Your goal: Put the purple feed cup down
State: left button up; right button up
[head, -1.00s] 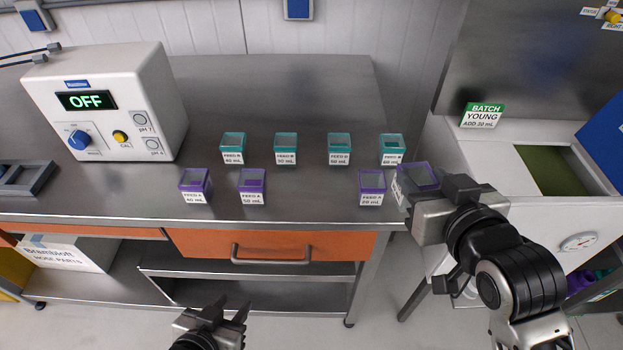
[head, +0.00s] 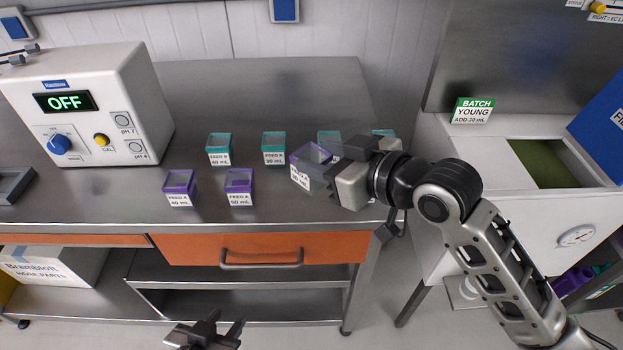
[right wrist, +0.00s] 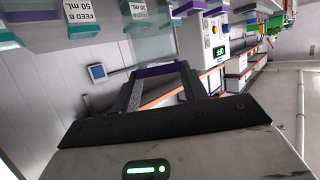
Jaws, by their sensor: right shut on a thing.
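My right gripper (head: 328,165) is shut on a purple-rimmed feed cup (head: 311,155) and holds it over the right part of the steel bench, apparently above the top. Its white label faces front, with the amount hard to read. In the right wrist view, the cup's purple rim (right wrist: 157,69) shows between the two dark fingers (right wrist: 160,90). My left gripper (head: 222,322) is open and empty, low in front of the bench.
Teal feed cups (head: 219,148) (head: 273,147) form the back row; two more (head: 329,137) (head: 383,132) are partly hidden behind my right gripper. A white meter (head: 95,105) reading OFF stands left. Bare bench lies between the 60 mL cup and my right gripper.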

jog(key=w+f, duration=0.1)
jog(key=w+a+f, duration=0.1)
jog(key=f, duration=0.1)
jog(key=w+f, duration=0.1)
jog(key=f, duration=0.1)
jog(key=shift+w+a, duration=0.25)
jog(key=shift+a, duration=0.15)
jog(key=shift+f, duration=1.55)
jog(key=shift+f, duration=0.15)
jog(key=o, duration=1)
